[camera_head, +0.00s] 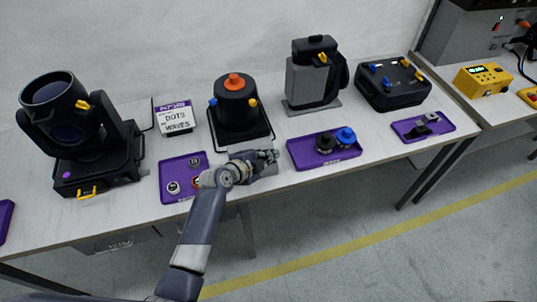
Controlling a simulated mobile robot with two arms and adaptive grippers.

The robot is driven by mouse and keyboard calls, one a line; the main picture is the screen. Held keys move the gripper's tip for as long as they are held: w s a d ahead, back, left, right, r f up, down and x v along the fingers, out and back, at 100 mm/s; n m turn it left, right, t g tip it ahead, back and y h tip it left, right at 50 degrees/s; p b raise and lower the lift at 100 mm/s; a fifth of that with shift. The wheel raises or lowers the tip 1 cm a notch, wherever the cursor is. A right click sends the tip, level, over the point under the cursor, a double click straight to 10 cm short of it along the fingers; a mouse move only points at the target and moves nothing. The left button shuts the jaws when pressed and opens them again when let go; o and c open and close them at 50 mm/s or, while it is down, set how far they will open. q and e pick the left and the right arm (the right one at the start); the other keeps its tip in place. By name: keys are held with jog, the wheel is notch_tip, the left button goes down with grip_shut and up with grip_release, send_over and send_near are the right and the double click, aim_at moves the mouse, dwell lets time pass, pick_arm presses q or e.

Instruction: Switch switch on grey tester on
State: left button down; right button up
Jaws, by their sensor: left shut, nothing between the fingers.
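My left gripper (274,156) is shut and empty at the table's front edge, in the middle of the view. A small light-grey box (266,171) shows just below it, mostly hidden by the gripper; I cannot tell whether they touch, and no switch can be made out on it. A larger dark-grey unit (472,38) with a small green light and orange parts stands at the far upper right, well away from the gripper. Which of these is the grey tester is not clear. My right gripper is not in view.
Purple trays with small parts lie left (170,194) and right (300,163) of the gripper. Behind it stands a black fixture with an orange knob (236,97). A large moving-head lamp (68,125) is at left. A yellow device (482,79) stands at right.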

pick_arm(q)
jog(key=shift+w, duration=0.1)
dwell(0.3)
jog(key=shift+w+a+f+g+b, duration=0.15)
jog(key=shift+w+g+b, duration=0.15)
jog(key=shift+b, duration=0.15)
jog(key=shift+w+n, duration=0.1)
jog(key=shift+n, duration=0.2)
jog(key=shift+s+f, duration=0.15)
jog(key=shift+s, duration=0.05)
